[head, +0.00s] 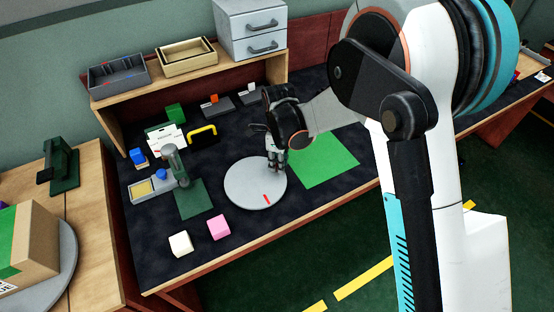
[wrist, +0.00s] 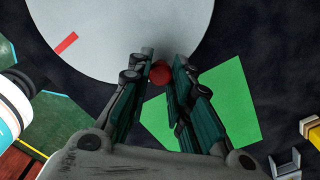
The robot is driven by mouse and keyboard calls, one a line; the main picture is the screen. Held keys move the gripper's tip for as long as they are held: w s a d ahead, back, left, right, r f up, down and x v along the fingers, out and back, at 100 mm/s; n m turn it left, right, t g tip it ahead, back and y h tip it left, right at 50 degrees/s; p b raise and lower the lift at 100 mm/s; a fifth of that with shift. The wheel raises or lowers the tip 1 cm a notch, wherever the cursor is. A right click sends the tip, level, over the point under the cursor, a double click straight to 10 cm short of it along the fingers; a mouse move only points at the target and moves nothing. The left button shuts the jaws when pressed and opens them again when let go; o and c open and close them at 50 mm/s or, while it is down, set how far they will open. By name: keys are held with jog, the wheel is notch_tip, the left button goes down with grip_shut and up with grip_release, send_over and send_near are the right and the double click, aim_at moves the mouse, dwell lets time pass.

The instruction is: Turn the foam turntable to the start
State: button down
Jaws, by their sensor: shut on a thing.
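The foam turntable is a light grey disc (head: 246,180) lying flat on the dark worktop. A short red mark (head: 266,198) is near its front edge; the mark also shows in the wrist view (wrist: 66,43). My gripper (head: 275,172) is at the disc's right edge, pointing down. In the wrist view, my gripper (wrist: 163,66) has its fingers on either side of a round red knob (wrist: 160,74) at the disc's rim. It is shut on this knob. The fingers partly hide the knob, and the head view does not show it.
A green mat (head: 325,158) lies right of the disc. A pink block (head: 219,227) and a white block (head: 181,244) stand in front left. A dark green device (head: 177,165) stands to the left. Dark worktop is bare in front of the disc.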

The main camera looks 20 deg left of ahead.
dwell(0.4)
jog(key=c, duration=1.4)
grip_release()
notch_tip(320, 180, up, 12)
